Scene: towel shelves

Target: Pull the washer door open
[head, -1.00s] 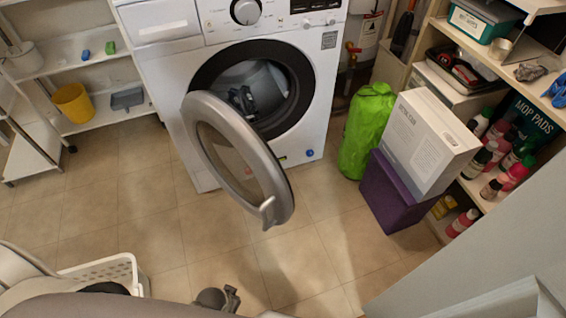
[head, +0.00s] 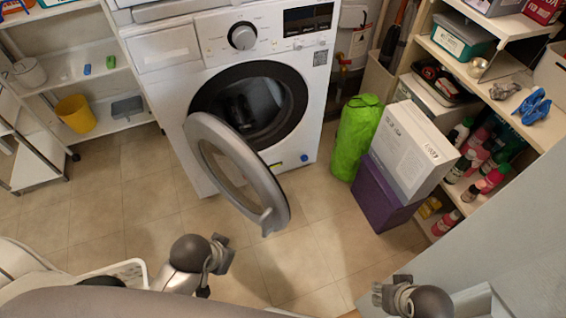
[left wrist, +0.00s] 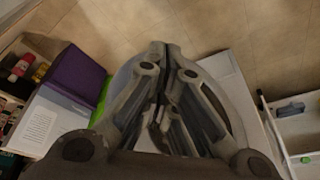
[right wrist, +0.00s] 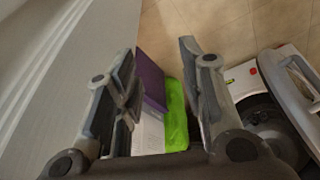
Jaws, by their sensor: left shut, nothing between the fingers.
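The white washer (head: 165,90) stands at the back with its round grey-rimmed door (head: 205,150) swung wide open, showing the dark drum (head: 250,105). The door's handle (head: 268,218) is at its lower right edge. My left gripper (head: 224,252) is shut and empty, below and left of the handle, apart from it in the head view. In the left wrist view its fingers (left wrist: 165,55) are together, with the grey door partly hidden behind them. My right gripper (head: 385,292) is at the bottom right, away from the door. The right wrist view shows its fingers (right wrist: 157,60) spread and empty.
A green bag (head: 355,135), a purple box (head: 378,200) and a white box (head: 412,150) stand right of the washer. Shelves with bottles (head: 465,190) line the right. A white basket (head: 130,272) is at the lower left. The floor (head: 290,260) before the door is clear.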

